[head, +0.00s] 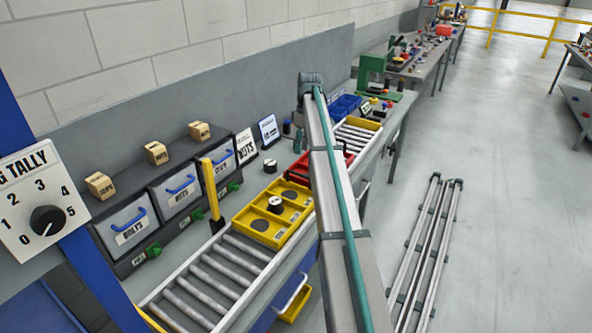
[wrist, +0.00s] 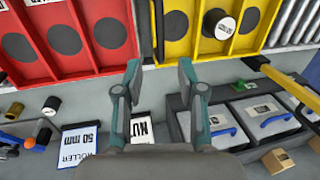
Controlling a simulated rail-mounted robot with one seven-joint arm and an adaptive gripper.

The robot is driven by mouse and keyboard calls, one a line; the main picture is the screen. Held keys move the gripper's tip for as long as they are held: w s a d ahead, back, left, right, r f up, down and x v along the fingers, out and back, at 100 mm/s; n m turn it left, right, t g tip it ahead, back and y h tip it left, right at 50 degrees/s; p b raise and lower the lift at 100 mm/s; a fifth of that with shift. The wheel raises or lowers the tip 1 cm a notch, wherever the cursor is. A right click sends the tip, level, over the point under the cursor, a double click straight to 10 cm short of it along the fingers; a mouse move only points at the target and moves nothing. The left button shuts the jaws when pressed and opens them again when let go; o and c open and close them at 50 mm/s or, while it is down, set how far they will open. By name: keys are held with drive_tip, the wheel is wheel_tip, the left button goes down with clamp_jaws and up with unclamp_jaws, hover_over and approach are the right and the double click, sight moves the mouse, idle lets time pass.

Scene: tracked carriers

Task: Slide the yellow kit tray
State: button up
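The yellow kit tray (head: 293,231) sits on the roller conveyor in the head view, with a dark round cylinder in one compartment. In the wrist view the yellow tray (wrist: 225,57) is at the upper right, holding a black cylinder with a white label (wrist: 218,24); dark discs mark other compartments. A red tray (wrist: 85,74) lies to its left, across a narrow gap. My gripper (wrist: 160,72) is open and empty, its fingertips at the near edges of the trays, around the gap. Whether they touch is unclear. In the head view my arm hides part of the red tray.
A yellow upright bar (head: 209,190) stands beside the conveyor near the yellow tray. Grey bins with blue handles (head: 128,225) line the wall side. Bare rollers (head: 215,275) lie on the near side of the yellow tray. Label cards (head: 246,146) stand behind the line.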

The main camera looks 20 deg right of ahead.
drive_tip(key=f, duration=0.3)
drive_tip(key=a+f+p, duration=0.1)
drive_tip(key=f, duration=0.2)
drive_tip(key=s+f+p, duration=0.1)
drive_tip(key=f, duration=0.2)
drive_tip(key=shift+a, duration=0.25)
drive_tip(key=shift+r, duration=0.1)
clamp_jaws()
